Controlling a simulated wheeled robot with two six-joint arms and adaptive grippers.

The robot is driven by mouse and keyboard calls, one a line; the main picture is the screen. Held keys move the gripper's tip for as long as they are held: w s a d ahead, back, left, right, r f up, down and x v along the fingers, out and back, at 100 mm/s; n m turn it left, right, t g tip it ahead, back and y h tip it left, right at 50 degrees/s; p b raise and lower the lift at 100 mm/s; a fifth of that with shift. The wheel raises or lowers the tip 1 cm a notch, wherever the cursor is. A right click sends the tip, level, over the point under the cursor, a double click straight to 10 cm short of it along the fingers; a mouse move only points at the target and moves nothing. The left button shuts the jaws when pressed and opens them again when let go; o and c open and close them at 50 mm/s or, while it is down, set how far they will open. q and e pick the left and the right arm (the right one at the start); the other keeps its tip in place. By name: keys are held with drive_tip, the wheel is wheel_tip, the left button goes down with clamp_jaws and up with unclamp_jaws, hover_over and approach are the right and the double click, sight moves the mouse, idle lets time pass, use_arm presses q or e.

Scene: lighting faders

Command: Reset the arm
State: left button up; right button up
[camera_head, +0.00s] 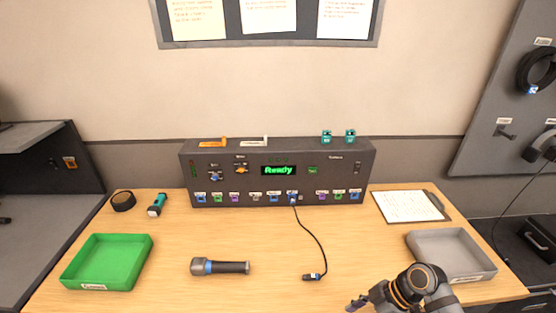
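My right arm comes in at the bottom right, and its gripper (357,302) points left, low over the front edge of the table. The gripper is small and partly cut by the frame's lower edge, so I cannot tell whether it is open or shut. No held object shows in it. My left gripper is not in view. A dark console (225,170) stands at the back of the table, with a green display (279,170) reading "Ready". A black cable runs from a port on its front to a loose plug (313,277) on the table.
A green tray (148,249) is at left and a grey tray (489,262) at right, near my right arm. A flashlight (222,267) lies front centre. A clipboard (441,205), black tape roll (123,201) and teal tool (157,204) lie farther back. The table's centre is mostly clear.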

drive_tip(key=s+d+r+m+t+h, duration=0.35)
drive_tip(key=s+m+h, duration=0.4)
drive_tip(key=m, duration=0.75)
drive_tip(key=s+d+f+g, duration=0.1)
drive_tip(key=s+d+f, duration=0.1)
drive_tip(key=f, duration=1.3)
drive_tip(key=s+d+f+g, duration=0.1)
drive_tip(key=s+f, duration=0.1)
drive_tip(key=f, duration=1.4)
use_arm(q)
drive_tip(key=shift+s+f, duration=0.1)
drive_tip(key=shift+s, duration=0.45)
use_arm(e)
drive_tip(key=s+d+f, duration=0.1)
drive_tip(key=s+f, duration=1.2)
drive_tip(key=s, duration=0.3)
drive_tip(key=shift+s+m, duration=0.3)
drive_tip(key=shift+s, duration=0.1)
drive_tip(key=shift+g, duration=0.25)
